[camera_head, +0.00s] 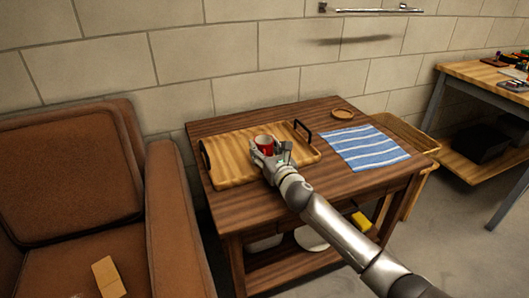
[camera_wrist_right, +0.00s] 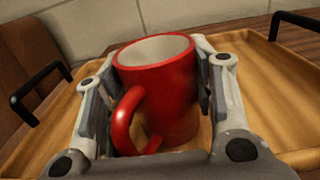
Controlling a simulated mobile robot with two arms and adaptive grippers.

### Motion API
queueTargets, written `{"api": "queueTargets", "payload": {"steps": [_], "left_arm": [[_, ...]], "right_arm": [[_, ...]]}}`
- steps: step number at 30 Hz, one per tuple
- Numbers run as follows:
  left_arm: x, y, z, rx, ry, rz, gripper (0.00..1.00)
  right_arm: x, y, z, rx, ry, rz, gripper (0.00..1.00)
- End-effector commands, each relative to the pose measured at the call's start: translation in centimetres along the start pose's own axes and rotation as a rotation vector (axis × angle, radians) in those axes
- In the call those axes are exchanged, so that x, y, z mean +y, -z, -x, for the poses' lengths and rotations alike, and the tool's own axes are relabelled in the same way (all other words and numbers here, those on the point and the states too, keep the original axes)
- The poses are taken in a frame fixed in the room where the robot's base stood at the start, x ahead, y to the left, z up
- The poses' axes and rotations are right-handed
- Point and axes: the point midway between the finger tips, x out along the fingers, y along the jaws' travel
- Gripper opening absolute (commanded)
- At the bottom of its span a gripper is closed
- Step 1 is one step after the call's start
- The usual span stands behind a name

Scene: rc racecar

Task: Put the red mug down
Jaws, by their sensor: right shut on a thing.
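The red mug (camera_head: 264,142) is upright over the wooden tray (camera_head: 229,172) in the head view. In the right wrist view the mug (camera_wrist_right: 172,90) fills the middle, white inside and empty, with its handle toward the camera. My right gripper (camera_head: 270,152) is shut on the mug, one finger on each side of its body; the fingers also show in the right wrist view (camera_wrist_right: 160,88). The mug's base is low over the tray; I cannot tell whether it touches. My left gripper is in neither view.
The tray, with black handles (camera_head: 303,131), lies on a dark wooden table (camera_head: 300,190). A blue striped cloth (camera_head: 364,147) and a small round coaster (camera_head: 342,113) lie to the right. A brown armchair (camera_head: 175,220) stands at the left. The tray around the mug is clear.

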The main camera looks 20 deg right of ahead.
Motion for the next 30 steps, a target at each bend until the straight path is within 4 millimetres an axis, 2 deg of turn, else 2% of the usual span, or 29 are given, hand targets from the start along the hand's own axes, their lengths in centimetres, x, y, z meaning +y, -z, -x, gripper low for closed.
{"api": "queueTargets", "payload": {"steps": [11,12,16,29,30], "left_arm": [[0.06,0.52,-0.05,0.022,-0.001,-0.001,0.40],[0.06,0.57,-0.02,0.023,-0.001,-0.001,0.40],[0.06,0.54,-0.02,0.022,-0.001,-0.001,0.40],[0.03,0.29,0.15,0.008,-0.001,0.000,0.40],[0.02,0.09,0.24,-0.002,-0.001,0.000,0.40]], "right_arm": [[-0.01,0.04,0.00,-0.001,0.000,0.001,0.19],[-0.02,0.11,0.02,0.001,0.000,0.001,0.55],[-0.02,0.12,0.02,0.001,0.000,0.000,0.72],[-0.02,-0.17,0.02,0.001,0.000,0.000,0.72],[-0.03,-0.06,0.48,0.002,0.000,0.001,0.72]]}}
